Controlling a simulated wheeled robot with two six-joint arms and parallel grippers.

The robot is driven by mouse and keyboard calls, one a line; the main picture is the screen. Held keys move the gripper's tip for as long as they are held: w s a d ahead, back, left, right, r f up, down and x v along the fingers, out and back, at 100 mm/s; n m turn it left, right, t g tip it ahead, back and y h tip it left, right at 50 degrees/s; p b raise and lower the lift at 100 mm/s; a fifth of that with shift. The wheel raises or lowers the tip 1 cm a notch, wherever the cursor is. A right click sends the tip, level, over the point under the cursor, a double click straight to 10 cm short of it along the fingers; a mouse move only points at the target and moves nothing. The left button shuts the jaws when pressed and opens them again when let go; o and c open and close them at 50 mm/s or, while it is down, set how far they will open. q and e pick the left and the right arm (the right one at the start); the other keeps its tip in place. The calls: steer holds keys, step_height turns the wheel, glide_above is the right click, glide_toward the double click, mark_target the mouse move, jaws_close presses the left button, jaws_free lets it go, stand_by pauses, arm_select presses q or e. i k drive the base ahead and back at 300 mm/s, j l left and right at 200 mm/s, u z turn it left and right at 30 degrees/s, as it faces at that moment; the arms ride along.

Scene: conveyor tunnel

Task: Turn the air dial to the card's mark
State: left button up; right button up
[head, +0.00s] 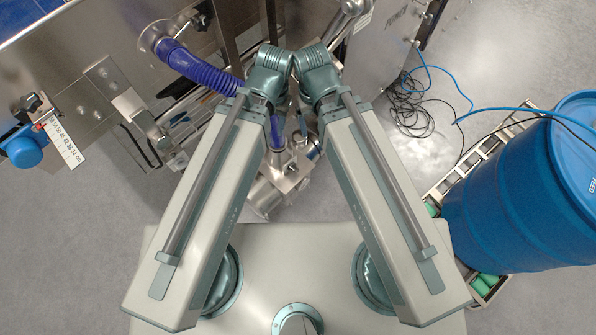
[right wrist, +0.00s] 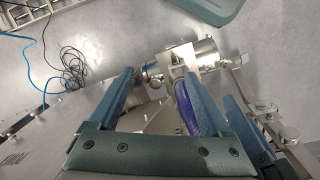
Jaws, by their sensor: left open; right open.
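I cannot pick out the air dial or its card with certainty. A steel fitting assembly (head: 272,188) with pipe stubs stands below the arms in the head view. It also shows in the right wrist view (right wrist: 180,60), with a small round knob (right wrist: 151,80) on its left. My left gripper (head: 283,108) is mostly hidden under its own wrist, above the machine, close to the purple hose (head: 200,70). My right gripper (right wrist: 158,78) is open, its fingers spread on either side of the view toward the fitting, with nothing seen gripped. In the head view its jaws are hidden.
A numbered scale (head: 63,145) and a blue knob (head: 24,147) are at the left. A steel cabinet (head: 380,50) stands at the top, with black and blue cables (head: 412,115) on the floor. A blue drum (head: 530,190) stands at the right.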

mark_target(292, 166)
steer(key=k+l+u, duration=0.3)
steer(key=k+l, duration=0.5)
steer(key=k, duration=0.1)
